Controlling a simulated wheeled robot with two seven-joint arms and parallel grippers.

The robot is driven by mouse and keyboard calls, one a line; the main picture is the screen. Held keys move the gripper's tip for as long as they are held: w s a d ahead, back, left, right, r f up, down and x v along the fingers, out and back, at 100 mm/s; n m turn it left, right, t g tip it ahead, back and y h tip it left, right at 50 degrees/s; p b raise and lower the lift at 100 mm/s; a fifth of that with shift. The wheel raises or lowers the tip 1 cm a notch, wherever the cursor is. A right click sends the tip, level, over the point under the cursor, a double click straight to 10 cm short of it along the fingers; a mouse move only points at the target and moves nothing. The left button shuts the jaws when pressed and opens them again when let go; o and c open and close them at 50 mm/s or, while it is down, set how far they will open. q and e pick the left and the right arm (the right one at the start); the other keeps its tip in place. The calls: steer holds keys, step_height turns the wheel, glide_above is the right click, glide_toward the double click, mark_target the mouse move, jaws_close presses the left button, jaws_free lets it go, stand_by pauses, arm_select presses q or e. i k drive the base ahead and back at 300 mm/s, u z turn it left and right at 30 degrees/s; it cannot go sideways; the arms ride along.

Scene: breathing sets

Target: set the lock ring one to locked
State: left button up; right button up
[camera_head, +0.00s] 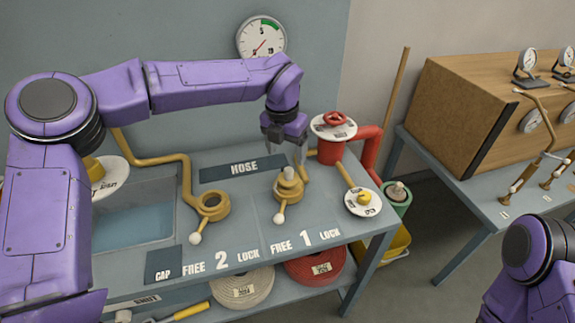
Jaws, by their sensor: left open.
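Lock ring one (289,191) is a brass ring on the bench behind the printed words "FREE 1 LOCK". Its short lever ends in a white ball (279,218) that points toward the front, nearer the FREE word than LOCK. A pale metal fitting (288,174) stands upright in the ring. My left gripper (286,158) is open and points down just above and behind the fitting; I cannot tell whether it touches it. My right arm shows at the lower right, with its gripper out of frame.
A second brass ring (212,205) with a white-ball lever stands left, by the "2" label. A red valve (333,135) and a yellow knob on a white dial (363,200) are to the right. A sink (130,215) is at the left. Hose coils (243,287) lie below.

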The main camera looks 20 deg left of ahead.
mark_target(279, 219)
steer(key=k, duration=1)
